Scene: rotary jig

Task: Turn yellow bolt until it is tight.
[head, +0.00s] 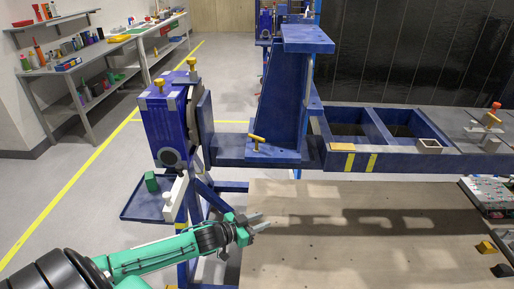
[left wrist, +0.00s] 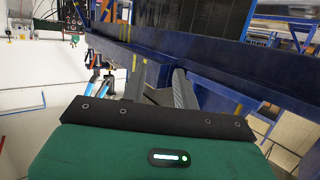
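Several yellow bolt-like parts show in the head view. A yellow T-shaped bolt (head: 257,140) stands on the blue bracket arm of the jig (head: 230,152). Two more yellow knobs, one on the side (head: 159,84) and one on top (head: 191,63), sit on the blue gear housing (head: 166,125). I cannot tell how tight any of them is. My left gripper (head: 262,221) is below the bracket, over the left edge of the wooden board, apart from every bolt. In the left wrist view its two grey fingers (left wrist: 160,88) are apart with nothing between them. My right gripper is not in view.
A wooden board (head: 330,265) spreads below the blue frame beam (head: 400,158). A blue side tray (head: 145,208) holds a green block (head: 151,181). Shelves with tools (head: 100,50) stand at the far left. The floor between is clear.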

